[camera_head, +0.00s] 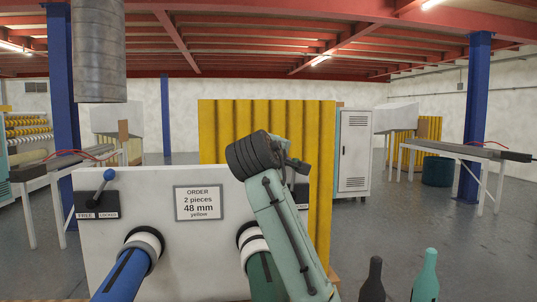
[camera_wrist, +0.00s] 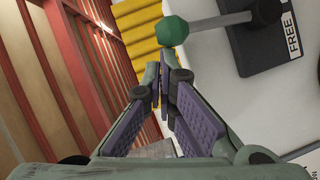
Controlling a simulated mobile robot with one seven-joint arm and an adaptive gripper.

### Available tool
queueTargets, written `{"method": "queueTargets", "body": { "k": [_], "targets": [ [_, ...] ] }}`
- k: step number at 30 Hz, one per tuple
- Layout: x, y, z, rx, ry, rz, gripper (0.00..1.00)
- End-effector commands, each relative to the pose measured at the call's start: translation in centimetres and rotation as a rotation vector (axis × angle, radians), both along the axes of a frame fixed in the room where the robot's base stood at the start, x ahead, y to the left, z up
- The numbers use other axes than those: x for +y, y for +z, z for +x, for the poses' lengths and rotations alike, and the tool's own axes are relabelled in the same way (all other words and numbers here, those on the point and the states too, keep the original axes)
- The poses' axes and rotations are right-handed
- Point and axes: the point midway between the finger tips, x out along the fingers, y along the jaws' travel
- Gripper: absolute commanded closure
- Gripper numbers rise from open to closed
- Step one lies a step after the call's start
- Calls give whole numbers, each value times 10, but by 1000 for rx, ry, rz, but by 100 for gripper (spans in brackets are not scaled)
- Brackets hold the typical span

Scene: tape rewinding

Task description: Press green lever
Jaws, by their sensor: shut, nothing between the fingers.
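The green lever has a green faceted knob (camera_wrist: 172,31) on a grey rod (camera_wrist: 220,20), which rises from a dark plate (camera_wrist: 282,40) marked FREE. My gripper (camera_wrist: 161,84) is shut and empty, its purple-padded fingers close together. In the wrist view its tips are just below the knob; I cannot tell whether they touch it. In the head view my arm hides the green knob and my fingers; only a bit of the dark plate (camera_head: 301,192) shows. A green shaft (camera_head: 263,276) sticks out of the white panel (camera_head: 200,255) below.
A blue-knobbed lever (camera_head: 109,175) stands on the panel's left plate, above a blue shaft (camera_head: 125,272). An order sign (camera_head: 198,203) reads 2 pieces, 48 mm, yellow. A black bottle (camera_head: 373,280) and a teal bottle (camera_head: 426,276) stand at lower right. Yellow corrugated sheet (camera_head: 265,115) stands behind.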

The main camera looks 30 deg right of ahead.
Motion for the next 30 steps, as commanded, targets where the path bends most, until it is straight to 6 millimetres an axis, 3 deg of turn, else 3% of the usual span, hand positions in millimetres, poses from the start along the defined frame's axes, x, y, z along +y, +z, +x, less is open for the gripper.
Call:
{"method": "queueTargets", "body": {
  "k": [15,30],
  "targets": [
    [-39,2,-16,4,-2,-5,100],
    [-47,0,-20,3,-1,-7,100]
  ]
}}
